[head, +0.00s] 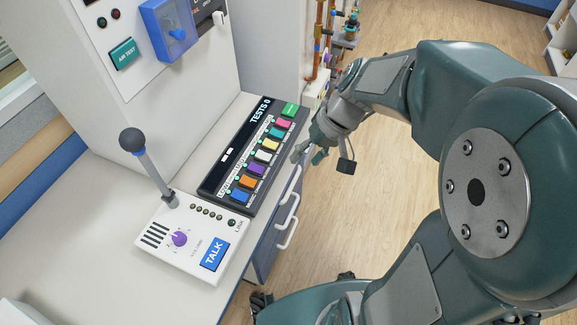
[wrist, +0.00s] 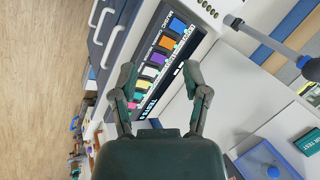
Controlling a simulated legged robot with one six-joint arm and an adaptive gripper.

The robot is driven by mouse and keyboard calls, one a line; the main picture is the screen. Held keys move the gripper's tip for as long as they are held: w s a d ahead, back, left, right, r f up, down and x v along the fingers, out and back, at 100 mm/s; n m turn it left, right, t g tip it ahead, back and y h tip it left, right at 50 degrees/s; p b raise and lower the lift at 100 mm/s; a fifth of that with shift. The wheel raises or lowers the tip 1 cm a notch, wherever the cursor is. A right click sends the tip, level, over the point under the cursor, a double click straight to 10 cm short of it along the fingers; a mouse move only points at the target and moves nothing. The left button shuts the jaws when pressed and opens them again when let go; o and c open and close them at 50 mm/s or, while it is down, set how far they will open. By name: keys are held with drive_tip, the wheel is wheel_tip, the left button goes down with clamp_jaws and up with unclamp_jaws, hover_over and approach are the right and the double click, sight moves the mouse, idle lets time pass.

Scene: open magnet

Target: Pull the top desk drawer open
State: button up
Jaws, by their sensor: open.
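My gripper (wrist: 159,72) is open and empty, its two fingers spread apart in the wrist view. In the head view my gripper (head: 308,152) is beside the desk's right edge, near the far end of the button panel. The blue-grey drawer fronts (head: 263,250) sit under the desk top, with white bar handles (head: 289,210) along them. The handles (wrist: 105,22) also show at the upper left of the wrist view, apart from the fingers. The drawers look closed. I cannot tell surely which handle belongs to the top drawer.
A tall white cabinet (head: 150,95) rises behind. Copper pipes (head: 318,45) are beyond my gripper. The wooden floor (head: 345,225) right of the drawers is clear.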

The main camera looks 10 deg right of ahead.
drive_tip(key=w+d+f+m+t+y, duration=0.15)
drive_tip(key=w+f+y, duration=0.3)
drive_tip(key=f, duration=0.45)
drive_tip(key=w+d+f+m+y, duration=0.1)
drive_tip(key=w+d+f+y, duration=0.2)
drive_tip(key=w+f, duration=0.45)
drive_tip(key=m+t, duration=0.5)
drive_tip(key=t, duration=0.2)
approach(292, 185)
drive_tip(key=x, duration=0.7)
drive_tip(key=f+x, duration=0.1)
drive_tip(key=x, duration=0.2)
drive_tip(key=shift+w, duration=0.3)
clamp_jaws()
